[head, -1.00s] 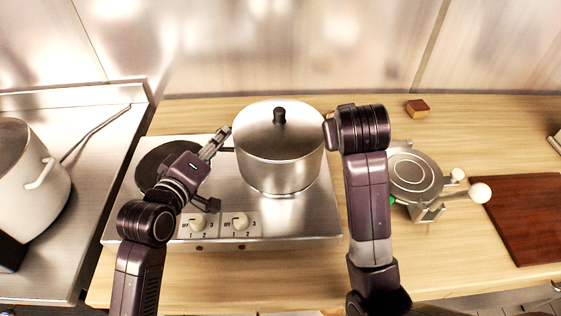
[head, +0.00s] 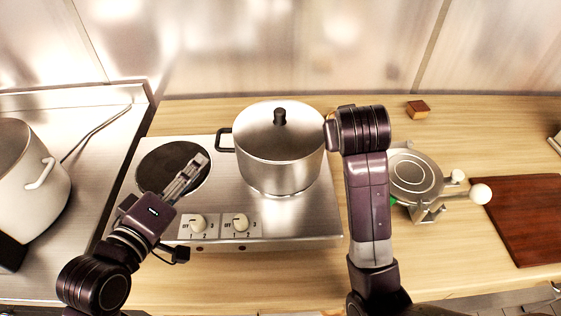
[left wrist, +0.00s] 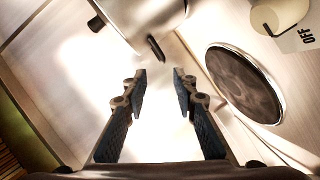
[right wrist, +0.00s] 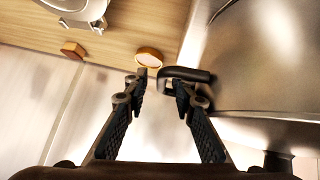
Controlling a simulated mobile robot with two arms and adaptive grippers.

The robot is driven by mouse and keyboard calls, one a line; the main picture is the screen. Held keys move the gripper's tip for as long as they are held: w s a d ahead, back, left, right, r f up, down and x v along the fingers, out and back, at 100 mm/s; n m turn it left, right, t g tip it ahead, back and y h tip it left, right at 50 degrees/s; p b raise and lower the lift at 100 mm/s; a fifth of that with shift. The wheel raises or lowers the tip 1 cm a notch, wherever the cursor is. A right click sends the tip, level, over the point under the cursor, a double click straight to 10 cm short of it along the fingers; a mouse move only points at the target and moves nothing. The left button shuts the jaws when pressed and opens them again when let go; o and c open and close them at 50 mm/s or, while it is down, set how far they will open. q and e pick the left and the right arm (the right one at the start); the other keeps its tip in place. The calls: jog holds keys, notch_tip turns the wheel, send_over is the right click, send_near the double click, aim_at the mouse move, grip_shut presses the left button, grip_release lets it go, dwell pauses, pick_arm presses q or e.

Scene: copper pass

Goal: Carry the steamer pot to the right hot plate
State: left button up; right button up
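The steamer pot (head: 275,165), silver with a black-knobbed lid, sits upright on the right side of the cooker (head: 325,215). It covers the right hot plate, which is hidden. The dark left hot plate (head: 160,162) is bare. My left gripper (head: 200,162) is open and empty over it, apart from the pot's left handle (head: 225,140); the handle also shows in the left wrist view (left wrist: 157,48). My right gripper (right wrist: 161,84) is open at the pot's right handle (right wrist: 187,74), whose end lies between its fingertips. In the head view my arm hides those fingers.
A white pot (head: 30,195) stands on the left counter. A round metal press (head: 415,175) with white-knobbed handles stands right of the cooker. A brown block (head: 418,107) lies behind it, and a dark red board (head: 525,215) lies far right.

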jog(key=shift+s+r, duration=0.1)
jog(key=v, duration=0.7)
jog(key=shift+r, duration=0.15)
